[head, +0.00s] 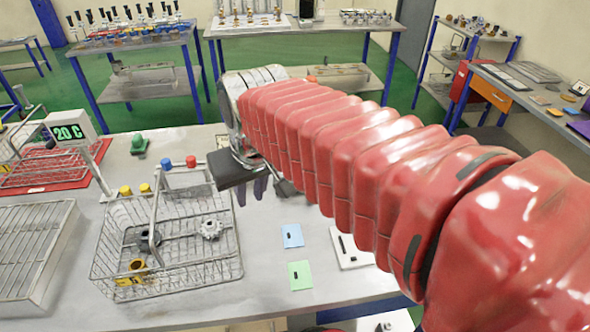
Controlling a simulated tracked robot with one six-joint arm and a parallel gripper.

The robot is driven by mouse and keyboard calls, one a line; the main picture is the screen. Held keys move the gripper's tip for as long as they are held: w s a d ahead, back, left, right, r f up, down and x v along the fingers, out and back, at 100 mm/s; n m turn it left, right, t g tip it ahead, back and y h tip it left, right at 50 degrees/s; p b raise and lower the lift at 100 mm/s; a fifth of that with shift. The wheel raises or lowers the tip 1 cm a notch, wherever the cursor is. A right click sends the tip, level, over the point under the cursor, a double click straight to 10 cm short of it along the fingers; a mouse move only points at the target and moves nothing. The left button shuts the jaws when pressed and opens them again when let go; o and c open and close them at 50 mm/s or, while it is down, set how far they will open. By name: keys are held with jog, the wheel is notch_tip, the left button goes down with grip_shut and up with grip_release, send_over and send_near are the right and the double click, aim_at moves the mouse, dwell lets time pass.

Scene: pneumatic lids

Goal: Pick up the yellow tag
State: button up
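A small yellow piece (579,88), which looks like a yellow tag, lies on the bench at the far right. Another yellow item (131,280) is inside the wire basket at the lower left; I cannot tell if it is a tag. My gripper (252,191) points down over the grey table, right of the basket and far from the right bench. Its dark fingers are partly hidden by its own body, so I cannot tell whether they are apart. I see nothing held in it.
A wire basket (205,278) with metal parts stands on the table, beside a wire rack (35,255). A blue card (292,235), a green card (300,275) and a white plate (343,240) lie right of it. An orange drawer (490,93) is under the right bench.

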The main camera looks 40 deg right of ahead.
jog(key=w+d+f+m+g, duration=0.1)
jog(key=w+d+f, duration=0.1)
jog(key=w+d, duration=0.3)
jog(key=w+d+f+m+g, duration=0.1)
jog(key=w+d+f, duration=0.2)
jog(key=w+d, duration=0.3)
jog(key=w+d+f+m+g, duration=0.1)
jog(key=w+d, duration=0.4)
jog(key=d, duration=0.5)
jog(key=shift+w+f+m+g, duration=0.15)
jog(key=shift+f+g, duration=0.1)
jog(key=shift+f, duration=0.25)
jog(key=shift+w+f+m+g, duration=0.15)
jog(key=shift+f+g, duration=0.1)
jog(key=shift+f, duration=0.25)
jog(key=shift+s+d+f, duration=0.1)
jog(key=shift+d, duration=0.05)
jog(key=shift+f, duration=1.1)
jog(key=shift+s+f, duration=0.1)
jog(key=shift+f, duration=2.55)
